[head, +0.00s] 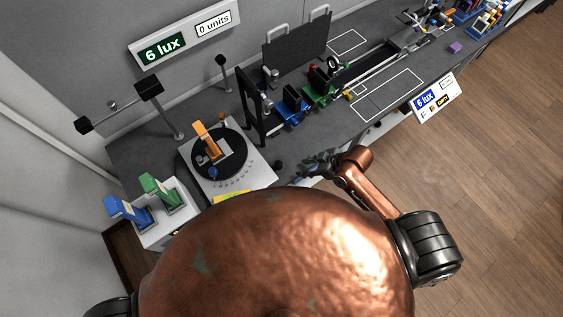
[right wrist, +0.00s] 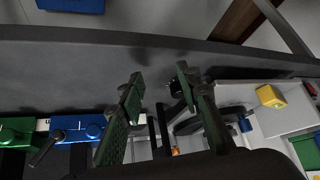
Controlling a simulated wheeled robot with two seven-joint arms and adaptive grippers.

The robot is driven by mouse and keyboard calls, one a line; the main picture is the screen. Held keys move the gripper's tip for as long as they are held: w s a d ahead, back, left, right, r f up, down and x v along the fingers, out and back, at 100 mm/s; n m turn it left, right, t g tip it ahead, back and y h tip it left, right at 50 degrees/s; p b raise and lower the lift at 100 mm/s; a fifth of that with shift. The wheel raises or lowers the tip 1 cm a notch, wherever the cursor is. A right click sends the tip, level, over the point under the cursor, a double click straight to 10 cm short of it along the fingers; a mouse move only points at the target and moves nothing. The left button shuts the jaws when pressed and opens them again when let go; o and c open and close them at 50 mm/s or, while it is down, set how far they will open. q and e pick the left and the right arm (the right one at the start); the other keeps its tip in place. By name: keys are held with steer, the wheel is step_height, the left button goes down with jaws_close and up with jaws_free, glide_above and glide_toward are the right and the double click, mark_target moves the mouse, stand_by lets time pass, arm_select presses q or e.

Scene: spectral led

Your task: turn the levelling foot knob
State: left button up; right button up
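A white square base (head: 235,185) with a black round turntable stands on the grey bench in the head view. A small black knob (head: 276,165) sits at the base's right corner; I take it for the levelling foot knob. My right gripper (head: 318,163) is to the right of this knob, at the bench's front edge. In the right wrist view, my right gripper (right wrist: 160,76) has its two green-padded fingers apart with nothing held. A small dark part (right wrist: 173,86), perhaps the knob, shows between the fingers, beyond them. My left gripper is not in view.
An orange block (head: 207,140) stands on the turntable. A white holder (head: 168,226) with blue and green pieces is at the left. A black frame (head: 257,112) and blue and green carriages (head: 291,105) stand behind my right gripper. Bench space (head: 340,122) in front of them is bare.

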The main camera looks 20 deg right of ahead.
mark_target(280, 163)
steer(key=a+n, duration=0.1)
steer(key=w+a+r+n+g+y, duration=0.1)
steer(key=shift+w+a+r+n, duration=0.15)
steer(key=shift+w+a+n, duration=0.1)
steer(key=shift+n, duration=0.15)
steer(key=shift+w+a+r+n+g+y, duration=0.35)
steer(key=shift+w+r+n+y, duration=0.3)
steer(key=shift+n, duration=0.35)
steer(key=shift+w+d+r+n+g+y, duration=0.35)
steer(key=shift+w+r+n+y, duration=0.1)
steer(key=shift+r, duration=0.1)
steer(key=x, duration=0.7)
steer(key=shift+a+f, duration=0.25)
steer(key=shift+a, duration=0.05)
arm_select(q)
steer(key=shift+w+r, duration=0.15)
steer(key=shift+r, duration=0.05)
arm_select(e)
steer(key=shift+c, duration=0.6)
jaws_close()
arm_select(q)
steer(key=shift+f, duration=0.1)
arm_select(e)
steer(key=shift+w, duration=0.1)
